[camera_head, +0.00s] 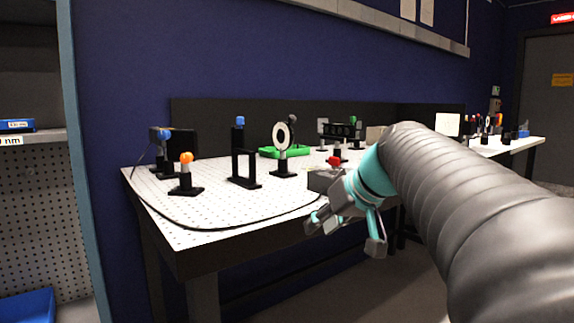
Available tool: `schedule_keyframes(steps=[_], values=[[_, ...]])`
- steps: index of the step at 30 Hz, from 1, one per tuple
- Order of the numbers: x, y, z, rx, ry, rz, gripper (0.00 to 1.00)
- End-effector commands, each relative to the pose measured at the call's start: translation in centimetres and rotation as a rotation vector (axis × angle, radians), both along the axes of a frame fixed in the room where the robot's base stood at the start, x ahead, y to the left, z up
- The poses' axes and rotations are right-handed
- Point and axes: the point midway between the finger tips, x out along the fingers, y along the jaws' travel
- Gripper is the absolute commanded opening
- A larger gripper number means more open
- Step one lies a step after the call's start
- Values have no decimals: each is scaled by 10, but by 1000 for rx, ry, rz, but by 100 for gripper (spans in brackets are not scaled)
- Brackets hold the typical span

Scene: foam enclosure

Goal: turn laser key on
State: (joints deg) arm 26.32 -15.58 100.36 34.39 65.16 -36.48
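I cannot make out a laser key in the head view. My gripper (345,236), grey and teal, hangs in front of the white perforated optical table (222,232), just off its front edge. Its two fingers are spread apart with nothing visible between them. A dark grey box shape (324,180) shows right behind the gripper at the table's edge; I cannot tell whether it is a device or part of my wrist. My arm hides the right part of this table.
Optics stand on the table: an orange-topped post (186,174), a blue-topped mount (240,160), a white round disc (282,138), a red knob (333,161) and a green tray (285,152). A black cable (215,229) lies along the front. Shelving (34,190) stands at left.

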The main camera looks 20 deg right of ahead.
Motion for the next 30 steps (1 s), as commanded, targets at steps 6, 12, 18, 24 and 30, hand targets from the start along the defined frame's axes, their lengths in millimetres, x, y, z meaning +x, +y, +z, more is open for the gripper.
schedule_keyframes(steps=[6, 12, 18, 24, 30], values=[[57, -90, 77, -14, -238, 76, 34], [72, -143, 120, -66, -397, 134, 34], [78, -156, 131, -88, -449, 156, 34], [99, -146, 122, -88, -448, 160, 34], [132, -134, 108, -87, -449, 160, 34]])
